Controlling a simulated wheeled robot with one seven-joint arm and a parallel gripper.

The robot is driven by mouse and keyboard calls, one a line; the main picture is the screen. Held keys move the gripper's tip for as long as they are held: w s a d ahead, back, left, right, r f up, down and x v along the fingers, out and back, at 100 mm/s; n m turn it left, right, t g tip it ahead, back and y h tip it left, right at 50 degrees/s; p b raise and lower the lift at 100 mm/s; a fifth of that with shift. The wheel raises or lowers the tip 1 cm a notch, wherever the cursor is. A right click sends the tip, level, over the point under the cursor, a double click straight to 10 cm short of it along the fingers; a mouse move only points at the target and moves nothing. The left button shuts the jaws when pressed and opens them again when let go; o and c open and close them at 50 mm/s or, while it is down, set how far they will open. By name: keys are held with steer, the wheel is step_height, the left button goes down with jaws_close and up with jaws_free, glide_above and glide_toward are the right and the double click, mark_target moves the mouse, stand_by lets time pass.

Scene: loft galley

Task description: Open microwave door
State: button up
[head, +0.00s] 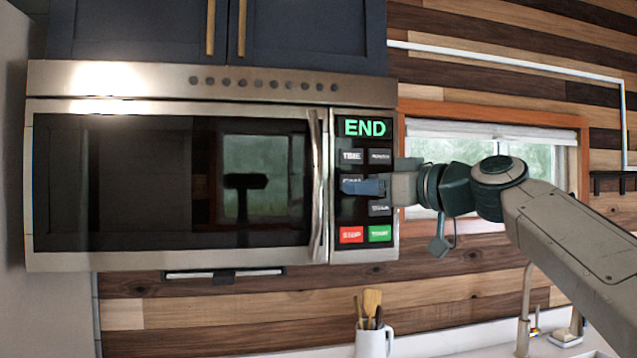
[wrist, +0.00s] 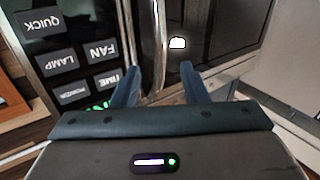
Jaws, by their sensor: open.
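The microwave (head: 230,85) is a steel unit under dark cabinets in the head view. Its dark-glass door (head: 100,185) looks closed. The upright steel handle (head: 316,185) is at the door's right edge, beside the button panel (head: 350,215). My gripper (head: 348,187) is in front of the panel, just right of the handle in the head view. In the wrist view my open gripper (wrist: 160,85) has one finger on each side of the handle (wrist: 157,40) in the picture. Nothing is held. Whether the fingers touch the handle cannot be told.
Dark cabinets (head: 150,30) with brass pulls sit directly above the microwave. A window (head: 485,150) is behind my arm. A white mug (head: 374,340) with utensils and a faucet (head: 525,310) stand below. Room in front of the door looks clear.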

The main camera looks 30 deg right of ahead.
mark_target(322, 187)
steer(key=p+x, duration=0.3)
steer(key=x, duration=0.8)
steer(key=shift+w+a+f+p, duration=0.1)
steer(key=shift+w+a+p, duration=0.05)
steer(key=shift+w+p, duration=0.2)
steer(key=shift+s, duration=0.1)
jaws_close()
